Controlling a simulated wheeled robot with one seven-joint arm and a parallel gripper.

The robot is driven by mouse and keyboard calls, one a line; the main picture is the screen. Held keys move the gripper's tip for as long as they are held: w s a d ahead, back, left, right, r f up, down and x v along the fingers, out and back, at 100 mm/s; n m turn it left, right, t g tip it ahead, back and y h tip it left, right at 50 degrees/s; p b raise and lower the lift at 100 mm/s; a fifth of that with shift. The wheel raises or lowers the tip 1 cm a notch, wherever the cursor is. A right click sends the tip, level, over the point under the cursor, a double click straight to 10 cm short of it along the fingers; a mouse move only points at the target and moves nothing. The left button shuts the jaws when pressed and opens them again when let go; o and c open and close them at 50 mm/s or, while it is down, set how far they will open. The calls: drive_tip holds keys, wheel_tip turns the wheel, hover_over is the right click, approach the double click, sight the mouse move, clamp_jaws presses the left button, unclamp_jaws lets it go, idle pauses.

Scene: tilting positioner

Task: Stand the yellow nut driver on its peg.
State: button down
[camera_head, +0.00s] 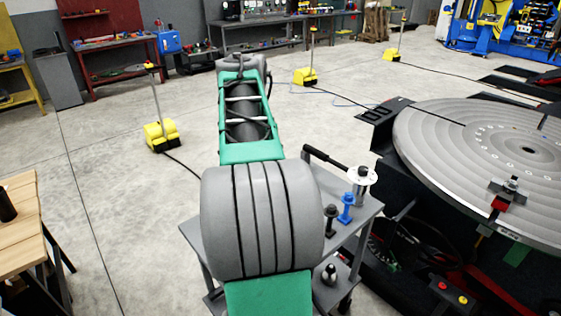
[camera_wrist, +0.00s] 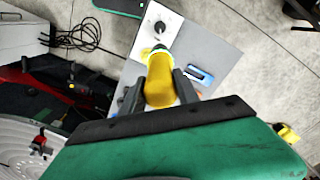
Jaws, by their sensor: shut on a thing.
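In the wrist view the yellow nut driver (camera_wrist: 158,90) is between the two dark fingers of my gripper (camera_wrist: 160,79), which is shut on its handle. The driver points away from the camera, toward a white plate (camera_wrist: 172,17) with a small dark upright piece (camera_wrist: 159,28) on it. I cannot tell whether that piece is the driver's peg. The driver's far end is mostly hidden by its handle, so contact with anything below cannot be told. In the head view my arm hides the gripper and the driver.
A grey cart (camera_head: 364,216) carries a blue tool (camera_head: 347,205), a black tool (camera_head: 330,218) and a silver flanged piece (camera_head: 362,184). A blue item (camera_wrist: 200,75) lies close right of my fingers. The large round positioner table (camera_head: 440,165) stands at right.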

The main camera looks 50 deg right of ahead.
drive_tip(key=s+d+r+m, duration=0.2)
drive_tip(key=s+d, duration=0.2)
drive_tip(key=shift+s+d, duration=0.2)
drive_tip(key=shift+d, duration=0.15)
wheel_tip(320, 180, down, 4)
drive_tip(key=b, duration=0.3)
drive_tip(key=shift+b, duration=0.3)
idle(0.4)
drive_tip(key=shift+f+b, duration=2.45)
drive_tip(key=shift+f, duration=0.15)
